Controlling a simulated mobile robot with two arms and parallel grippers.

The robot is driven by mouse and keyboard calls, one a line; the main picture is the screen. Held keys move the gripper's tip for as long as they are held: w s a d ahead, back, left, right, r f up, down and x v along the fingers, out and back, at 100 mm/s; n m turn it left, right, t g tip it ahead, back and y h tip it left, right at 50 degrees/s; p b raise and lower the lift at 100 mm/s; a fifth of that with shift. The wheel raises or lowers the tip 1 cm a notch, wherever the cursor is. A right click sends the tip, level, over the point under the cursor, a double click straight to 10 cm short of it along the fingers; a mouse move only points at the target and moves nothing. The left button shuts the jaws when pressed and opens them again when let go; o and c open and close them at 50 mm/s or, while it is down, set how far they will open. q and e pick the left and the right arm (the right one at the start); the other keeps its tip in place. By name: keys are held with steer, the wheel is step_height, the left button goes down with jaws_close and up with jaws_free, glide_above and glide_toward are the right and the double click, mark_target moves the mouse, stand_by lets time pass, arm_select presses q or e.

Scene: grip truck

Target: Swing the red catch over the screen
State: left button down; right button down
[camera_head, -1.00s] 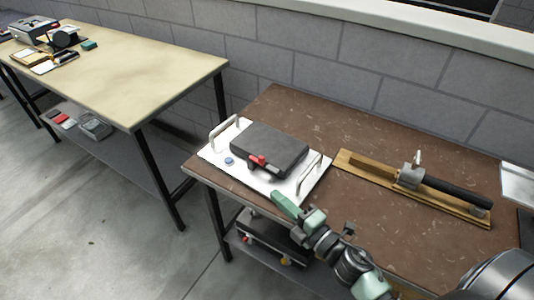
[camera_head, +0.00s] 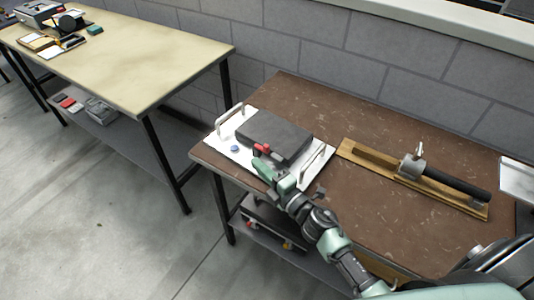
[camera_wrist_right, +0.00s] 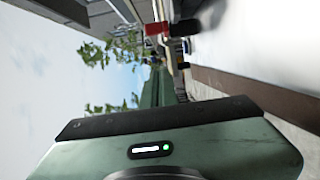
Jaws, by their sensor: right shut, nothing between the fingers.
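The dark grey flat screen case (camera_head: 280,133) lies on a white board (camera_head: 232,128) with a metal handle at each side. The red catch (camera_head: 262,149) is at the front edge of the case; it also shows in the right wrist view (camera_wrist_right: 155,29), near the top, beside a black part. My right gripper (camera_head: 261,167) is shut and empty, its green tip just in front of and below the catch. Whether it touches the catch I cannot tell. The gripper covers the board's front edge. My left gripper is not in view.
A blue knob (camera_head: 234,149) sits on the board left of the catch. A wooden fixture (camera_head: 366,157) with a metal clamp and black cylinder lies on the brown table (camera_head: 360,220) to the right. A cream table (camera_head: 130,65) stands at the left. A block wall is behind.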

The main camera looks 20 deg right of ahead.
steer(key=shift+w+d, duration=1.35)
steer(key=shift+d, duration=0.25)
steer(key=shift+d, duration=0.1)
